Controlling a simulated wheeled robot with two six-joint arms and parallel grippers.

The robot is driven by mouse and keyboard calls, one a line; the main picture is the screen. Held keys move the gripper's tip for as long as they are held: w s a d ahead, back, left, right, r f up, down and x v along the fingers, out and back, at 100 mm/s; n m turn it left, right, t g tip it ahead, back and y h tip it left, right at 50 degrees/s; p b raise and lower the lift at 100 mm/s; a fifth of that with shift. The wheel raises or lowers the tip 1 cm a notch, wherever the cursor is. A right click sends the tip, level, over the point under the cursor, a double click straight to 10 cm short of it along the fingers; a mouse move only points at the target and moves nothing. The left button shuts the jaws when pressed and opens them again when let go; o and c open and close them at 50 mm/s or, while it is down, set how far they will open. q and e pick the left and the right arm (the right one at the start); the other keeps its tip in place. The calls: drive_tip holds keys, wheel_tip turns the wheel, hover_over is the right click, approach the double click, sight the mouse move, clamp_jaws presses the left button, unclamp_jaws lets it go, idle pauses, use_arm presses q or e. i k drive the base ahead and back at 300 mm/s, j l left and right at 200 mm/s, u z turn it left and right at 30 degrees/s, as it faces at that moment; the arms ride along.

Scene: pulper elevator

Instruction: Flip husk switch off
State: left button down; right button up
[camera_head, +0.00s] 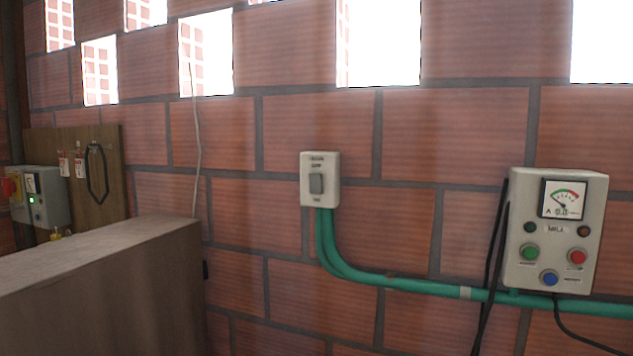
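A small off-white switch box (331,158) is mounted on the brick wall near the middle of the head view. It has a grey rocker (316,183) on its front, with small lettering above and below that is too blurred to read surely. I cannot tell which way the rocker is set, nor confirm from the lettering that this is the husk switch. Green conduit (400,283) runs from under the box down and to the right. Neither of my grippers shows.
A grey meter panel (524,190) with coloured buttons hangs at right, with dark cables beside it. A wide brown ledge (130,238) juts out at lower left. Beyond it are a wooden board (122,165) with tags and a grey box (52,203) with a red knob and green light.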

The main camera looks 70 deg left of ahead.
sight(315, 179)
drive_tip(key=j+u, duration=0.1)
drive_tip(key=u, duration=0.35)
drive_tip(key=j+u, duration=0.1)
drive_tip(key=u, duration=0.3)
drive_tip(key=i+j+u, duration=0.1)
drive_tip(key=u, duration=0.35)
drive_tip(key=j+u, duration=0.1)
drive_tip(key=u, duration=0.3)
drive_tip(key=i+u, duration=0.1)
drive_tip(key=u, duration=0.35)
